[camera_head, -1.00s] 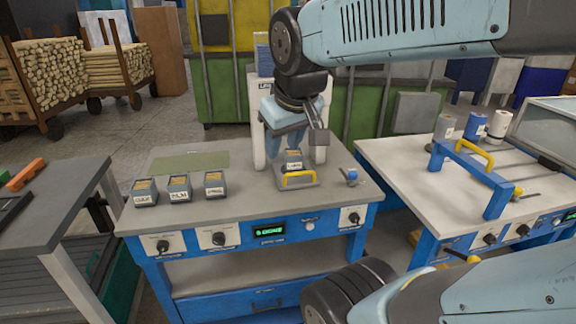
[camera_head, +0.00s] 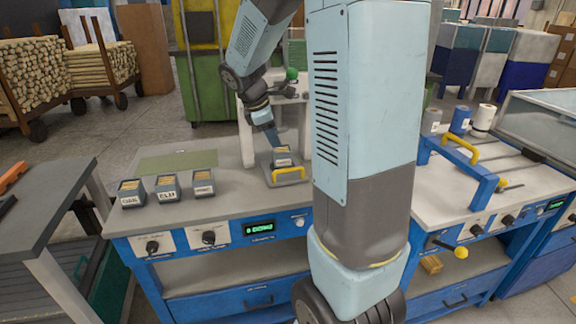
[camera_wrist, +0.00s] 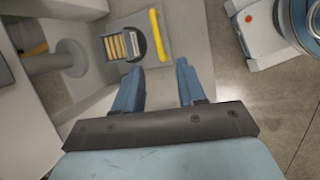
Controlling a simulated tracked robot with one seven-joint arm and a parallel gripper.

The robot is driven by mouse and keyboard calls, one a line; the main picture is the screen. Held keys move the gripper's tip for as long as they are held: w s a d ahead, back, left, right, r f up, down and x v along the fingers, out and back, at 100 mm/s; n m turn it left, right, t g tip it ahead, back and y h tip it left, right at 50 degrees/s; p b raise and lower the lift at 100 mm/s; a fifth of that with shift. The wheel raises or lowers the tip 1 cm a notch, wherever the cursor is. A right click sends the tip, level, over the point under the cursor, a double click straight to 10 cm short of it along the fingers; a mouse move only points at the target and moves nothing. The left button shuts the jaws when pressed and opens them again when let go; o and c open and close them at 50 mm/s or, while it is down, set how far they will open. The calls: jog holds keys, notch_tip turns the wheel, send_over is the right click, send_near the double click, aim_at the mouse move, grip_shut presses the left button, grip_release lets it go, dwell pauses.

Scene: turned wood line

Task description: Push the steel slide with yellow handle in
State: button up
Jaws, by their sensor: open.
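The steel slide (camera_head: 301,180) is a flat grey plate on the bench top, with a yellow handle (camera_head: 289,172) along its near edge. A small grey box (camera_head: 283,160) of wooden pieces sits on it. In the wrist view the yellow handle (camera_wrist: 159,35) is at the top, beside the box (camera_wrist: 134,58). My gripper (camera_wrist: 160,69) is open, its two blue fingers apart and empty, close to the slide and handle. In the head view my gripper (camera_head: 274,138) is above and just behind the box, partly hidden; contact cannot be told.
Three labelled boxes (camera_head: 166,188) stand left on the bench (camera_head: 232,205). White posts (camera_head: 247,137) rise behind the slide. Another bench with a blue frame (camera_head: 462,178) and yellow handle stands to the right.

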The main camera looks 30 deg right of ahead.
jog(key=w+f, duration=0.1)
send_near(291, 169)
jog(key=shift+n, duration=0.4)
jog(key=x, duration=0.8)
jog(key=shift+w, duration=0.1)
jog(key=shift+c, duration=0.5)
grip_shut()
